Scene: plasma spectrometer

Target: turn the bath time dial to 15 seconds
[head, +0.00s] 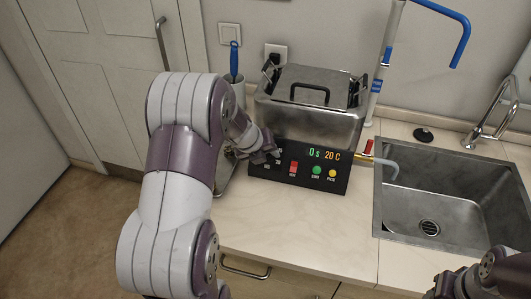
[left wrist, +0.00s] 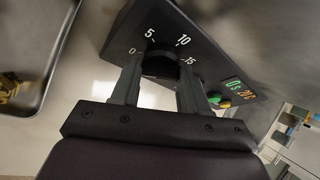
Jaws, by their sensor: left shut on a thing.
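The bath's black control panel (head: 318,178) is on the front of a steel bath (head: 310,105), and its display (head: 325,154) reads 0 s and 20 C. In the left wrist view, the black bath time dial (left wrist: 160,62) is ringed by the marks 0, 5, 10 and 15. I cannot tell which mark it points to. My left gripper (head: 272,153) is at the panel's left end and hides the dial in the head view. In the wrist view its fingers (left wrist: 158,75) are on both sides of the dial, shut on it. Part of my right gripper (head: 447,285) shows at the lower right.
A red switch (head: 293,168), a green button (head: 317,171) and a yellow button (head: 332,173) are right of the dial. A sink (head: 440,200) is to the right. A steel tray (left wrist: 25,50) shows left in the wrist view. The counter front (head: 300,228) is clear.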

